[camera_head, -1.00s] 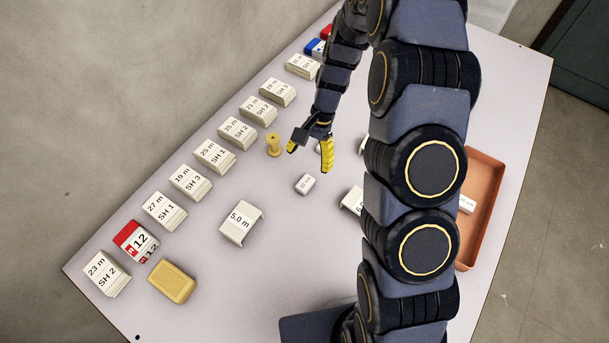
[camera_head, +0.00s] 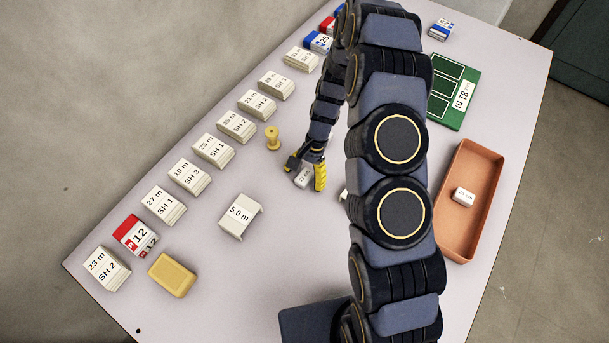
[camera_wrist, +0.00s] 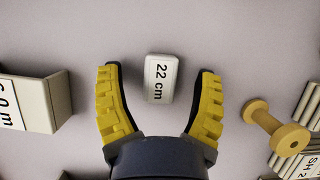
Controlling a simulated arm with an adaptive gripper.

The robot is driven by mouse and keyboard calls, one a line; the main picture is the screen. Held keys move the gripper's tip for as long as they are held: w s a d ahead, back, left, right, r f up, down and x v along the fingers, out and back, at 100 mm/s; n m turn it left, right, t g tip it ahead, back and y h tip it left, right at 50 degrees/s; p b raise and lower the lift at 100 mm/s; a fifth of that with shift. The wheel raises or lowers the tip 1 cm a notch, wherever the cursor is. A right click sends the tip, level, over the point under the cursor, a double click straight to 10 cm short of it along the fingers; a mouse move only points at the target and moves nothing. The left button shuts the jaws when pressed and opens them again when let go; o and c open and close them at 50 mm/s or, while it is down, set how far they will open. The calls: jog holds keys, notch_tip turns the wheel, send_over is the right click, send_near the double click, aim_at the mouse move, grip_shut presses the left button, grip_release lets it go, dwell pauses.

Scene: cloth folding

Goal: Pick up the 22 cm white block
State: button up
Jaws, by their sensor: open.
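The 22 cm white block (camera_wrist: 160,79) lies on the table, its label showing in the wrist view between and slightly beyond my open fingers. In the head view the block (camera_head: 303,179) is partly hidden by my gripper (camera_head: 305,178). My gripper (camera_wrist: 160,100) is open, with one yellow finger on each side of the block and a gap on both sides. Neither finger appears to touch it. Its exact height above the table is hard to tell.
A white 5.0 m block (camera_head: 241,217) lies nearer. A row of white labelled blocks (camera_head: 213,150) lines the left. An orange tray (camera_head: 449,243) holds a small white block (camera_head: 464,196).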

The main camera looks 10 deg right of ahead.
jog(key=c, duration=1.1)
